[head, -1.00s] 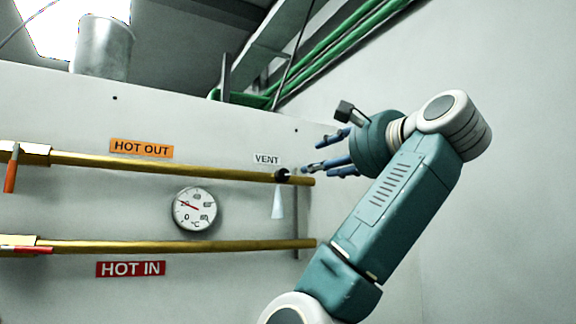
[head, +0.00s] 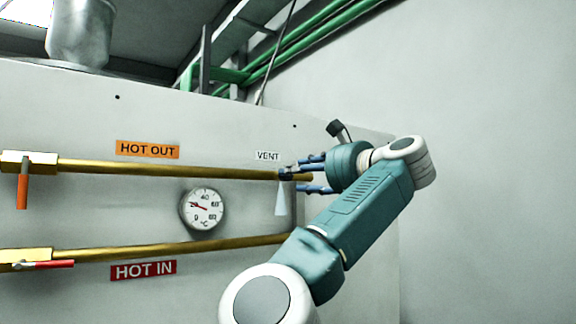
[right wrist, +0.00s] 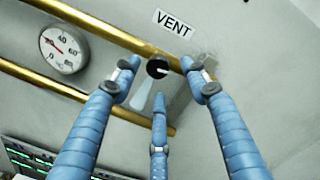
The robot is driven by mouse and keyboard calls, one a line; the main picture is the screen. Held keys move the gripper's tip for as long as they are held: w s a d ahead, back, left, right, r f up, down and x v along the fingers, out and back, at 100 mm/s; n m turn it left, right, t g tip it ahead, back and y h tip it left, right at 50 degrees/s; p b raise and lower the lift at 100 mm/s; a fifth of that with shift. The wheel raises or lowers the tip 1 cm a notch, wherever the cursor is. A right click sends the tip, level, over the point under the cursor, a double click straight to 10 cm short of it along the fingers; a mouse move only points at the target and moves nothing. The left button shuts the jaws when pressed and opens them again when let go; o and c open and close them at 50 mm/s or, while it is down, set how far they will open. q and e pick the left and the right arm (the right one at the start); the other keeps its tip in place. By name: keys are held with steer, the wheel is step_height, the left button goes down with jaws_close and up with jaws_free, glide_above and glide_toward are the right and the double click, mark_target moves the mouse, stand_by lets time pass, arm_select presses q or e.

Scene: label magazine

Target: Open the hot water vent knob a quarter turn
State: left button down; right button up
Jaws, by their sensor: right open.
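The vent knob (head: 285,174) is small and dark, on the upper brass pipe (head: 170,169) near its right end, below the VENT label (head: 268,156). In the right wrist view the knob (right wrist: 157,67) is round and black with a pale mark. My right gripper (head: 300,180) is open, with its blue fingers pointing at the knob. In the right wrist view my right gripper (right wrist: 159,78) has fingertips left, right and below the knob. Contact cannot be told. My left gripper is not in view.
A pale cone (head: 281,200) hangs below the knob. A round gauge (head: 203,208) sits between the upper pipe and the lower brass pipe (head: 200,246). An orange lever (head: 22,186) and a red lever (head: 50,265) are at far left. The wall to the right is bare.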

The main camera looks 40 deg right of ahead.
steer(key=w, duration=0.1)
steer(key=w+p, duration=0.1)
steer(key=w, duration=0.2)
steer(key=shift+w+a+r+p, duration=0.15)
steer(key=shift+w+a+p, duration=0.15)
steer(key=shift+p, duration=0.1)
steer(key=shift+w+d, duration=0.1)
steer(key=shift+w, duration=0.15)
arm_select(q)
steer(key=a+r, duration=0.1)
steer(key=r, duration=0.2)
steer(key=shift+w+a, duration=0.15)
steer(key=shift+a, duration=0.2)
arm_select(e)
steer(key=shift+d, duration=0.1)
steer(key=c, duration=1.1)
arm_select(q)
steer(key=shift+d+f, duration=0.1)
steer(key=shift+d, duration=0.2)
arm_select(e)
jaws_close()
